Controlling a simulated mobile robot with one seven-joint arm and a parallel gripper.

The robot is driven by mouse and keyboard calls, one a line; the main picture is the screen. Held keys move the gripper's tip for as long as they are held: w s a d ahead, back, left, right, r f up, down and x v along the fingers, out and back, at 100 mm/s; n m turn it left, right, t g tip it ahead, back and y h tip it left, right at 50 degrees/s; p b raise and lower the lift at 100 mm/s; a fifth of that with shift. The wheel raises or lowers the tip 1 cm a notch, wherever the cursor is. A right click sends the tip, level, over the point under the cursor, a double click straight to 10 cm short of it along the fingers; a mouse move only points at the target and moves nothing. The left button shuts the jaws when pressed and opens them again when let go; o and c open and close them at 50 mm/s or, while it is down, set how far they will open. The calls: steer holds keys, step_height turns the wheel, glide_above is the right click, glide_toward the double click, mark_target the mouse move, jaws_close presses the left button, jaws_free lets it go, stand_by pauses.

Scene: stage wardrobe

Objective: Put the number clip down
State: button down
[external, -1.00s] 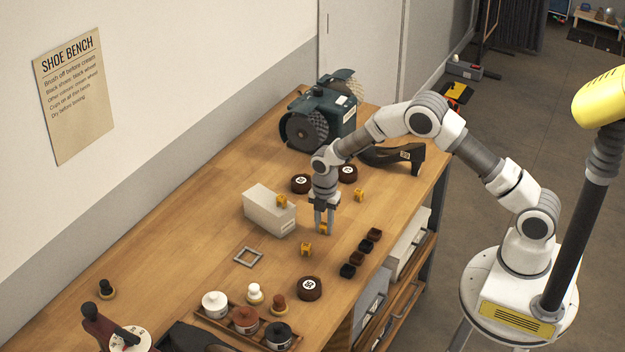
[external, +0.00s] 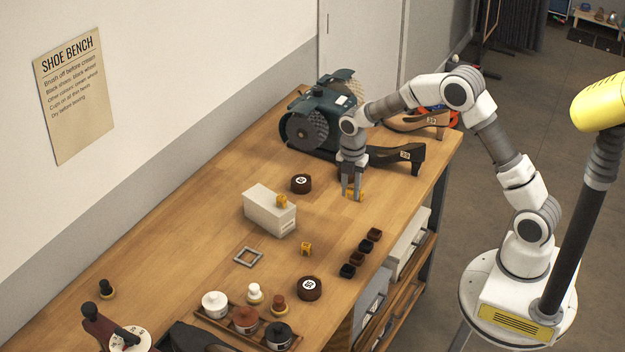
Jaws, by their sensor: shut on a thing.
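My gripper (external: 352,196) points down low over the bench, shut on a yellow number clip (external: 350,193). More yellow shows at its right finger. This may be another clip that stood there, but the fingers partly hide it and I cannot tell the two apart. Whether the held clip touches the bench is unclear. Another yellow clip (external: 306,249) stands on the bench nearer the front, and one (external: 282,201) is at the white box (external: 268,212).
A black heeled shoe (external: 402,160) and the green grinder (external: 318,115) stand behind my gripper. A dark round tin (external: 301,184) is to its left, and small dark blocks (external: 362,246) are in front. A grey square frame (external: 248,257) lies on the bench (external: 200,240).

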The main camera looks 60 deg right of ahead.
steer(key=d+r, duration=0.1)
steer(key=s+d+r, duration=0.1)
steer(key=shift+s+d, duration=0.3)
steer(key=s+a+m, duration=0.5)
steer(key=a+m, duration=0.3)
steer(key=m, duration=1.1)
steer(key=shift+s+r, duration=0.15)
steer(key=shift+r, duration=0.25)
steer(key=w+d+n, duration=0.2)
steer(key=d+n, duration=0.2)
steer(key=n, duration=0.5)
steer(key=w+d+f+n, duration=0.1)
steer(key=w+d+n, duration=0.2)
steer(key=n, duration=0.7)
steer(key=shift+w+d, duration=0.25)
steer(key=shift+d, duration=0.3)
